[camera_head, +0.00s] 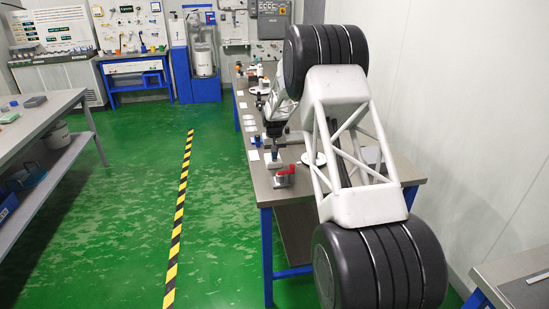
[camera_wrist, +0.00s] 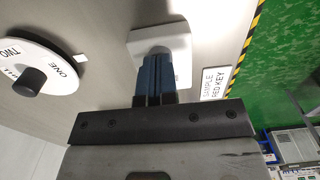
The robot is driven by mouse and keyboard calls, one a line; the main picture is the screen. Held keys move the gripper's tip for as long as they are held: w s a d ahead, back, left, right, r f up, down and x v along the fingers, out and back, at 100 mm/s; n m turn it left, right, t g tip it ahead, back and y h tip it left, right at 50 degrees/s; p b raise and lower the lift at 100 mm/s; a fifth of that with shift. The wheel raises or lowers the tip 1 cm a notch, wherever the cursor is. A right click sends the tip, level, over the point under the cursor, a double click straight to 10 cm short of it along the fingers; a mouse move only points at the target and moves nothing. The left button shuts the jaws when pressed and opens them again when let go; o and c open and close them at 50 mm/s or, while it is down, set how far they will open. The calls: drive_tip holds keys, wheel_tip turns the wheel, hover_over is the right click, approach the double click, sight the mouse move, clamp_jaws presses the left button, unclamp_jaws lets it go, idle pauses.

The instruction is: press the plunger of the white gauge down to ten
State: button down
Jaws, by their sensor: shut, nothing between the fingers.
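The white gauge (camera_wrist: 178,40) is a square white block with rounded corners at the top centre of the wrist view. It also shows small in the head view (camera_head: 272,165), on the workbench near its left edge. My gripper (camera_wrist: 158,54) is shut and empty, its blue fingers pointing at the middle of the gauge. In the head view my gripper (camera_head: 275,152) hangs straight above the gauge. The fingers hide most of the plunger, and I cannot tell whether they touch it. No scale reading is legible.
A white dial (camera_wrist: 42,60) with a black knob and words ONE and TWO lies left of the gauge in the wrist view. A SAMPLE RED KEY card (camera_wrist: 216,84) lies to the right. A red-handled device (camera_head: 285,176) stands near the gauge on the workbench (camera_head: 262,187).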

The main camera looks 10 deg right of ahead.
drive_tip(key=shift+r, duration=3.35)
drive_tip(key=shift+r, duration=0.1)
drive_tip(key=shift+s+r, duration=0.15)
drive_tip(key=s+a+r, duration=0.1)
drive_tip(key=s+r, duration=0.6)
drive_tip(key=s, duration=0.4)
drive_tip(key=s+r+t, duration=0.1)
drive_tip(key=s+r, duration=0.6)
drive_tip(key=s, duration=0.4)
drive_tip(key=s+a+r, duration=0.1)
drive_tip(key=s+r, duration=0.6)
drive_tip(key=s, duration=0.4)
drive_tip(key=s+f+t, duration=0.1)
drive_tip(key=s+f, duration=0.2)
drive_tip(key=s, duration=3.4)
drive_tip(key=shift+s+a+f+t, duration=0.2)
drive_tip(key=shift+a+t, duration=0.1)
